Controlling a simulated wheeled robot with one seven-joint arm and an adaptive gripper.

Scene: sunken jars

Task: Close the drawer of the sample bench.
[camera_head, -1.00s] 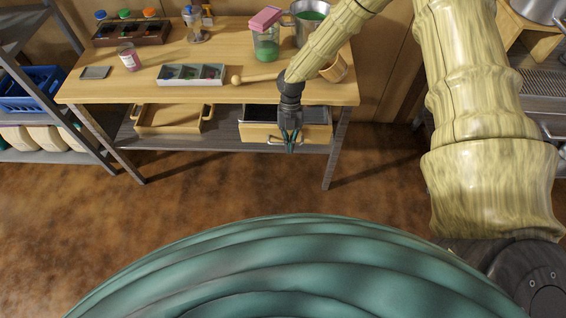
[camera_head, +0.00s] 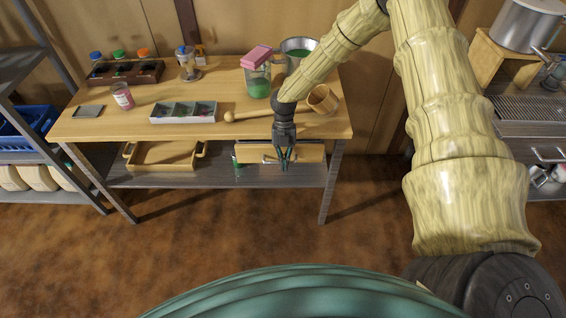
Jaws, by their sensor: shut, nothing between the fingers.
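The sample bench (camera_head: 80,125) is a wooden table with dark metal legs and a lower shelf. Its drawer (camera_head: 308,152) has a light wooden front with a pale handle and shows under the right part of the tabletop. Its front lies close beneath the tabletop edge, and no drawer interior is visible. My gripper (camera_head: 284,166) is shut and empty, pointing down in front of the drawer front and covering part of it. I cannot tell whether the fingers touch the front.
A wooden tray with handles (camera_head: 160,155) sits on the lower shelf, with a small green object (camera_head: 237,160) left of the drawer. The floor in front is clear.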

